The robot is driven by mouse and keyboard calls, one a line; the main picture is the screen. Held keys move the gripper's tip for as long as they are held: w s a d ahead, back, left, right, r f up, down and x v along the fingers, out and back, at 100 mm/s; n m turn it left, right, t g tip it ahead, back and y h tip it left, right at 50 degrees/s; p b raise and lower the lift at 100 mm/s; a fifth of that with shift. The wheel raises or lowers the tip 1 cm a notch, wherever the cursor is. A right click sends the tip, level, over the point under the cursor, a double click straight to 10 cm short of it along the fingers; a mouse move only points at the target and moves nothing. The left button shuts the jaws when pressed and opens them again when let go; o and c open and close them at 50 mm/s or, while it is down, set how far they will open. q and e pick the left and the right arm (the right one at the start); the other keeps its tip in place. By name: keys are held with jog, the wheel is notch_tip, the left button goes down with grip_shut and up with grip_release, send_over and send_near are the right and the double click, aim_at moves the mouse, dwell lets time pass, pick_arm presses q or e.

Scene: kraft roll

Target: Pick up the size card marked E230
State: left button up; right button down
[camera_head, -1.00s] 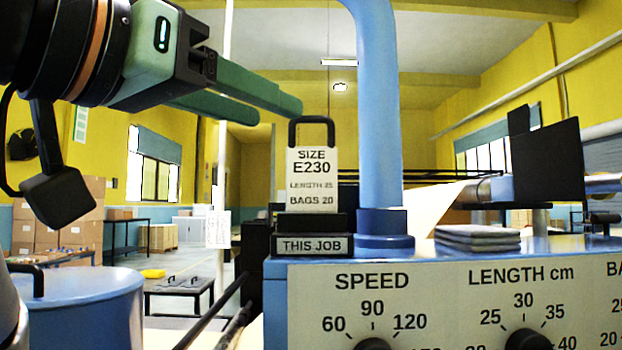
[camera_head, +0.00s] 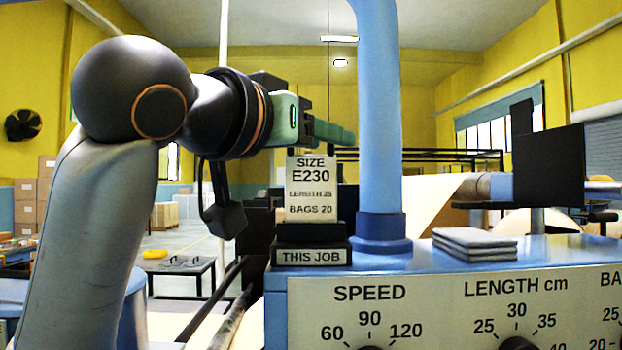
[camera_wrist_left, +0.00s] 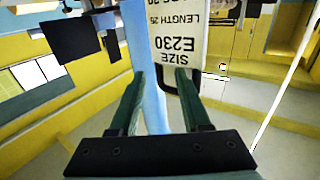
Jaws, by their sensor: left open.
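The size card (camera_head: 311,190) marked E230 is white with a black handle and stands upright in a black holder (camera_head: 311,234) above the THIS JOB label. My left gripper (camera_head: 338,134) is at the card's top edge in the head view, and its fingers hide the handle there. In the left wrist view, the card (camera_wrist_left: 178,35) appears upside down, with its handle partly behind the right-hand finger. The left gripper (camera_wrist_left: 160,78) is open, and I see nothing clamped between its fingers. I cannot tell whether a finger touches the handle. My right gripper is not in view.
A thick blue post (camera_head: 380,120) rises close to the right of the card. A stack of grey pads (camera_head: 475,243) lies on the blue machine top, with a dial panel (camera_head: 450,305) below. A dark plate (camera_head: 549,165) stands further right.

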pick_arm(q)
grip_shut()
dwell(1.4)
